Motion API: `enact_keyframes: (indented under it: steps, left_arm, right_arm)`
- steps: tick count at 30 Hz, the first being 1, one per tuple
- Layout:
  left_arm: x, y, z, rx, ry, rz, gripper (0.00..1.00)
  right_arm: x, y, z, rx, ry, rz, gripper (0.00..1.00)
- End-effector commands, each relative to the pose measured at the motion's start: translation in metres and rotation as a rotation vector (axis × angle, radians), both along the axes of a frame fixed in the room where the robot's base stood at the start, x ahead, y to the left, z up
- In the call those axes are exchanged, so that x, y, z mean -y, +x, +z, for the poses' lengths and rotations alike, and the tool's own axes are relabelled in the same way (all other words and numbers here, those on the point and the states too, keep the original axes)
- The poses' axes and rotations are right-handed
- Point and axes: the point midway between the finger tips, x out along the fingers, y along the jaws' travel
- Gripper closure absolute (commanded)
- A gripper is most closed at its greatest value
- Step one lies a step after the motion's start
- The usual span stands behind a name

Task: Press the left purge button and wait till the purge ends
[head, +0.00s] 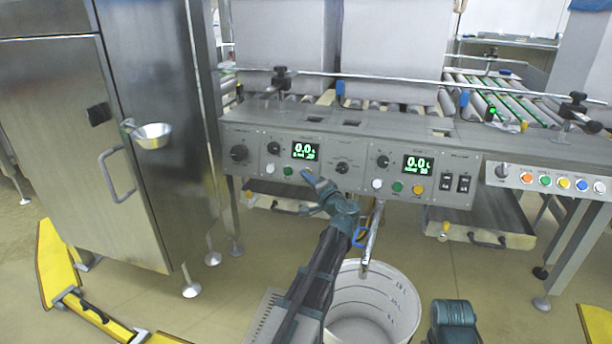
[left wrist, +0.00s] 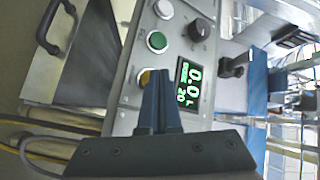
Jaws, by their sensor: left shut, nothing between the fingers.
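The left control section has a lit green display (head: 305,151) reading 0.0, with a row of white (head: 270,168), green (head: 289,171) and yellow buttons beneath it. In the left wrist view the yellow button (left wrist: 144,77) is partly covered by my left gripper's fingers. My left gripper (head: 309,178) is shut and empty, its tips at the yellow button; I cannot tell if they touch it. It also shows in the left wrist view (left wrist: 160,76). The button labels are too small to read. My right gripper is not in view.
A second display (head: 417,164) with its own buttons is to the right. A white bucket (head: 372,300) stands below a metal spout (head: 372,232). A steel cabinet (head: 60,130) is at left. A yellow floor barrier (head: 55,260) lies at lower left.

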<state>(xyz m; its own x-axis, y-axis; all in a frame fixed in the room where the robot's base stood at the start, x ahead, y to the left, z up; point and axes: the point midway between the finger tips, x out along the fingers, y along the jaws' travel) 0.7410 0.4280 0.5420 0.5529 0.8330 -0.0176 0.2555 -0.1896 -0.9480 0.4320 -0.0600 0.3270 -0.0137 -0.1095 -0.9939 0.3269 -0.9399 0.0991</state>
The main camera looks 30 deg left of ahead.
Motion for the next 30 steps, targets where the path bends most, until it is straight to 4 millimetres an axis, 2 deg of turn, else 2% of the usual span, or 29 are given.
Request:
enact_keyframes:
  steps: [30]
  left_arm:
    - [-0.0018, 0.0072, -0.0025, 0.000, 0.000, 0.000, 1.00]
  right_arm:
    - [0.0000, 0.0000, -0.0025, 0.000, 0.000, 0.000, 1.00]
